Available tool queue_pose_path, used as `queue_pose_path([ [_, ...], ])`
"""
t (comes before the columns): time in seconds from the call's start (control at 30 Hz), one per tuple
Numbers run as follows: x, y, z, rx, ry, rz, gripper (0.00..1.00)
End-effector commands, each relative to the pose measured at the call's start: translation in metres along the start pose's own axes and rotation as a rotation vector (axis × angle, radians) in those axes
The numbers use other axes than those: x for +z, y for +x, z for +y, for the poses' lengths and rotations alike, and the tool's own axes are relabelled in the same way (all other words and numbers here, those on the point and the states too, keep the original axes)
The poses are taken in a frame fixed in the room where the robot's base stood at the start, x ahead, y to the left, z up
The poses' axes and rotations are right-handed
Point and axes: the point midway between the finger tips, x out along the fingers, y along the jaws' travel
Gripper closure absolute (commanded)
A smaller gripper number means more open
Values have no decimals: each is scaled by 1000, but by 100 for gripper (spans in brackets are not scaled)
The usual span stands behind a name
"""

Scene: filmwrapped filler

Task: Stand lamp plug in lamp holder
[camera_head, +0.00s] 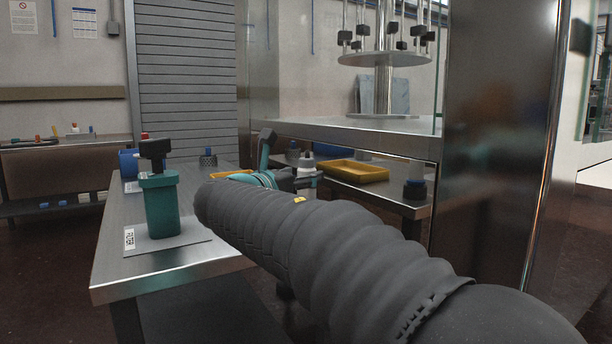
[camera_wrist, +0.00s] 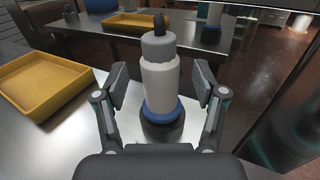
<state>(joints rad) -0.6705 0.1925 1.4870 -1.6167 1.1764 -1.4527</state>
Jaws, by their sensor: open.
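The lamp plug, as I take it, is a white cylinder (camera_wrist: 160,85) with a grey collar and dark tip. It stands upright between my fingers in the wrist view. At its foot are a blue ring (camera_wrist: 162,110) and a dark round base (camera_wrist: 163,129), on the steel table; I cannot tell whether the ring belongs to plug or base. My gripper (camera_wrist: 160,92) is open, one finger on each side, with visible gaps. In the head view the white body (camera_head: 306,163) shows partly behind my gripper (camera_head: 308,181). A black-and-blue piece, possibly the lamp holder (camera_head: 415,189), stands on the farther table.
A yellow tray (camera_wrist: 45,82) lies left of my gripper; another (camera_head: 357,171) is on the farther table. A teal block with a black handle (camera_head: 161,205) stands on a plate marked FILTER. A steel pillar (camera_head: 500,130) rises at right.

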Motion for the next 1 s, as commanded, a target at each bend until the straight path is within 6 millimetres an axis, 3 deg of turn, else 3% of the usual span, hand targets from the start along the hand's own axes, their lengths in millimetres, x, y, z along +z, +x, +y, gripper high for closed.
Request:
queue_pose_path([
  [0.2, 0, -46, 1, 5, 0, 0, 29],
  [0.4, 0, -78, 1, 3, 0, 0, 29],
  [0.67, -2, -91, -8, -9, 19, 19, 29],
  [0.77, -10, -78, -35, -41, 96, 85, 29],
  [0.87, -29, -62, -83, -109, 247, 201, 29],
  [1.0, -69, -54, -165, -265, 561, 391, 29],
])
